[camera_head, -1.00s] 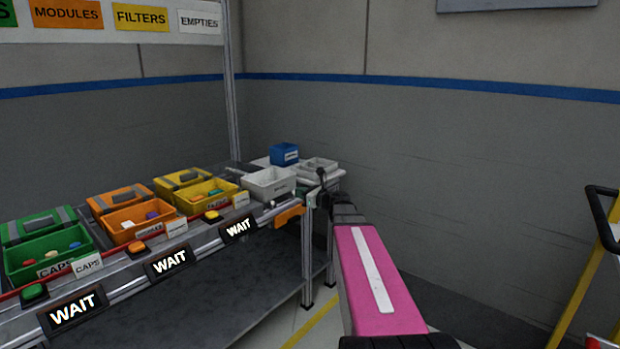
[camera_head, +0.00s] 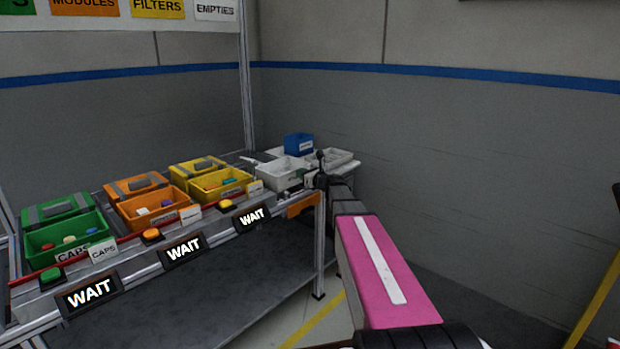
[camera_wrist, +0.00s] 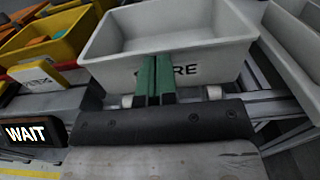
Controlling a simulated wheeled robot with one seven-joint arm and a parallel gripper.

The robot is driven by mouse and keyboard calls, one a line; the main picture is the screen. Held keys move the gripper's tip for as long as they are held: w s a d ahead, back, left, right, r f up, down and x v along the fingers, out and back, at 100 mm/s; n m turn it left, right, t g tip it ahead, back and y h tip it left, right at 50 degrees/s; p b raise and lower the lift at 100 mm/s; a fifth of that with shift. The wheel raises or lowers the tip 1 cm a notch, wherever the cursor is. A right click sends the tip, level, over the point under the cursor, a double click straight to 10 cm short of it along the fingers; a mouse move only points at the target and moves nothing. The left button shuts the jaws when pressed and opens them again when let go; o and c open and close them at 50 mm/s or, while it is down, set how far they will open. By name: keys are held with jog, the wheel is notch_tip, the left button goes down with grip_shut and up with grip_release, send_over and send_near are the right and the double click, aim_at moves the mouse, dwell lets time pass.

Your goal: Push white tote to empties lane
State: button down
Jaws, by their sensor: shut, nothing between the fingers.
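The white tote (camera_head: 283,174) stands at the right end of the sloped rack, right of the front yellow bin. In the wrist view the white tote (camera_wrist: 170,68) is close up, empty inside, with dark lettering partly hidden by my fingers. My gripper (camera_wrist: 157,64) is shut and empty. Its green fingers overlap the tote's front wall; I cannot tell whether they touch it. In the head view my gripper's fingers are too small to make out beside the tote. An EMPTIES sign (camera_head: 215,10) hangs at the upper left.
A blue bin (camera_head: 298,143) and another white tray (camera_head: 332,157) sit behind the tote. Yellow (camera_head: 220,184), orange (camera_head: 152,210) and green (camera_head: 66,240) bins holding small parts line the rack to the left. Several WAIT displays run along its front edge. A yellow rail (camera_head: 600,302) stands at right.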

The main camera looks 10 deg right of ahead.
jog(key=shift+x, duration=0.8)
jog(key=x, duration=3.4)
jog(key=shift+w, duration=0.2)
jog(key=shift+s+a, duration=0.1)
